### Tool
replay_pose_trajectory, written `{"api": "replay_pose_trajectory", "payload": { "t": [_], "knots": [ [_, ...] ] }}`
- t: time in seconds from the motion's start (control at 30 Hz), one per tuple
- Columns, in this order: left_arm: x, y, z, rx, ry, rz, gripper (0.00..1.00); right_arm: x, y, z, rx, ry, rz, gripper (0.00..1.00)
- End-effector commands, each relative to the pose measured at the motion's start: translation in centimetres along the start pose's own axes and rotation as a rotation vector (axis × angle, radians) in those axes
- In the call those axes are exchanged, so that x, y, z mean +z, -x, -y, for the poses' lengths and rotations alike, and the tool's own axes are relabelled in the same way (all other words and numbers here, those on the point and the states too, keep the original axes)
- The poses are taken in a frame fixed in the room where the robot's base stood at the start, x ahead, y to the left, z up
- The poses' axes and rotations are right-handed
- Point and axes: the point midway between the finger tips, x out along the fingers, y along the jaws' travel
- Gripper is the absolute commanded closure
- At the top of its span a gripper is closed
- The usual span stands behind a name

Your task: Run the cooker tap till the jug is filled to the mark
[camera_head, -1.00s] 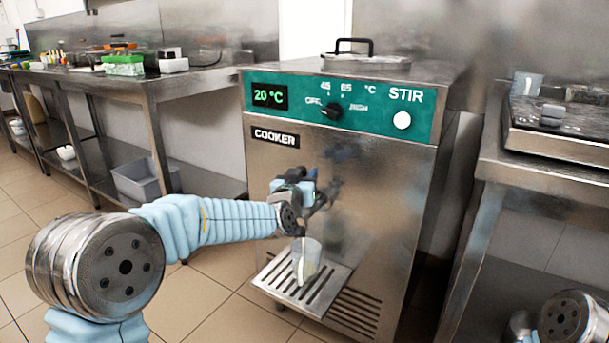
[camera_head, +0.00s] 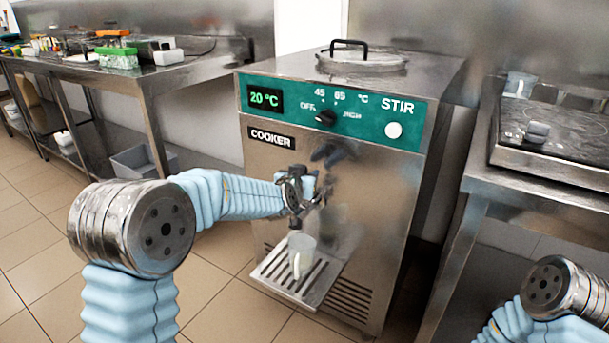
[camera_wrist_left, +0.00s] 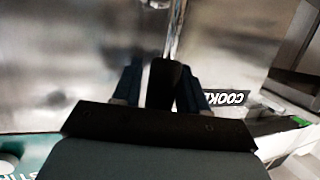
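The cooker (camera_head: 375,185) is a steel cabinet with a green panel reading 20 °C. A small translucent jug (camera_head: 301,254) stands upright on its slotted drip tray (camera_head: 322,283), below the tap area. Its mark and fill level are too small to make out. My left gripper (camera_head: 318,190) is at the tap on the cooker's front, above the jug, and largely hides it. In the left wrist view its two fingers (camera_wrist_left: 161,86) stand apart on either side of a black tap handle (camera_wrist_left: 165,82), with a pale gap at one side. I see no clear stream. My right gripper is out of view.
A steel table (camera_head: 190,76) with a green box (camera_head: 118,58) stands at the left. A lidded opening (camera_head: 361,60) tops the cooker. The floor in front is clear.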

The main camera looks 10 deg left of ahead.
Motion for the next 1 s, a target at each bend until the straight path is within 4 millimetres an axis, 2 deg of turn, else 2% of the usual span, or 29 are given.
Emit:
{"api": "replay_pose_trajectory", "payload": {
  "t": [0.3, 0.43, 0.57, 0.8, 1.0],
  "knots": [
    [0.0, 0.1, 0.0, 0.0, 0.001, 0.001, 0.48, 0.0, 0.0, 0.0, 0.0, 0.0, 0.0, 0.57],
    [0.0, 0.9, -0.1, 0.002, 0.0, 0.0, 0.48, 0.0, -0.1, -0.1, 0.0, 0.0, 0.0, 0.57],
    [0.0, 3.4, -0.1, 0.003, 0.003, -0.001, 0.48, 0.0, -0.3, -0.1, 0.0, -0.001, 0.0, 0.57],
    [-0.2, 9.4, -0.1, 0.003, 0.004, -0.002, 0.48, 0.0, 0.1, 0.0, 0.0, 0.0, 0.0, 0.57],
    [-0.1, 12.8, 0.0, 0.002, 0.003, 0.0, 0.48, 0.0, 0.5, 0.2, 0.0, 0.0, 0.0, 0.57]
  ]
}}
